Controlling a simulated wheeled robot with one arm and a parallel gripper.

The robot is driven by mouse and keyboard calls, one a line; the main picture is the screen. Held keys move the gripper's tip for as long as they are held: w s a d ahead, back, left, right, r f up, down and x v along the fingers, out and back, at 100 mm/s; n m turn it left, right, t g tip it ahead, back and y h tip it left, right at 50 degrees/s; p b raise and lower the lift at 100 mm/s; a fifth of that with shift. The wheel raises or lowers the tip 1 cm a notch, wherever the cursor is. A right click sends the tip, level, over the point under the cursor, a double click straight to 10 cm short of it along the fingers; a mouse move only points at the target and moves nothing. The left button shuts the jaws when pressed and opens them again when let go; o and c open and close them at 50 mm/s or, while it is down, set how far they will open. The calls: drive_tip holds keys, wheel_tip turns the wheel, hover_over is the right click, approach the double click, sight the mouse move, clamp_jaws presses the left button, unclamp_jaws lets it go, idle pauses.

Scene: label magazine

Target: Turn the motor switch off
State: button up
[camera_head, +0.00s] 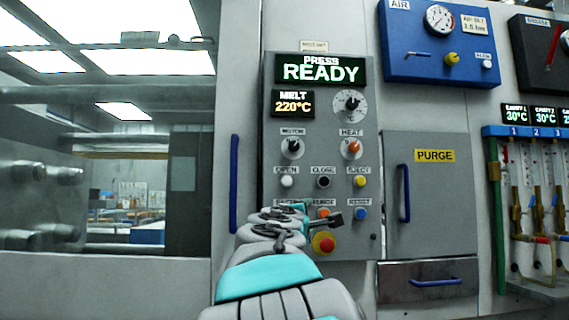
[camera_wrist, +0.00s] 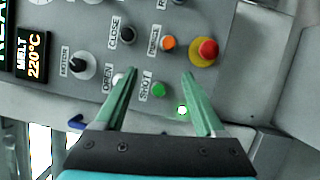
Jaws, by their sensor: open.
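The motor switch (camera_head: 292,147) is a black rotary knob on a white dial, under the MOTOR label on the grey control panel (camera_head: 325,120). In the wrist view the panel appears turned, and the motor switch (camera_wrist: 83,66) is at the left, clear of my fingers. My gripper (camera_wrist: 160,74) is open and empty, with its green fingers around the area of the green SHOT button (camera_wrist: 159,90). In the head view my arm covers the lower left of the panel, below the motor switch; my fingertips are hard to make out there.
The HEAT knob (camera_head: 352,148) is right of the motor switch. OPEN (camera_head: 287,181), CLOSE (camera_head: 323,181) and EJECT (camera_head: 360,181) buttons lie below. A red emergency button (camera_head: 323,243) is low on the panel. A blue handle (camera_head: 234,184) stands left of it.

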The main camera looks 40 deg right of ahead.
wheel_tip(320, 180, up, 11)
drive_tip(key=w+n+t+h, duration=0.1)
drive_tip(key=w+n+t, duration=0.15)
drive_tip(key=n, duration=0.45)
drive_tip(key=n+t+y, duration=0.3)
drive_tip(key=n+t, duration=0.1)
drive_tip(key=n, duration=0.8)
approach(294, 148)
drive_tip(key=p+x, duration=0.5)
drive_tip(key=x, duration=0.2)
drive_tip(key=shift+r, duration=0.25)
drive_tip(key=shift+p+x, duration=0.65)
drive_tip(key=shift+x, duration=0.2)
drive_tip(key=shift+f, duration=0.15)
clamp_jaws()
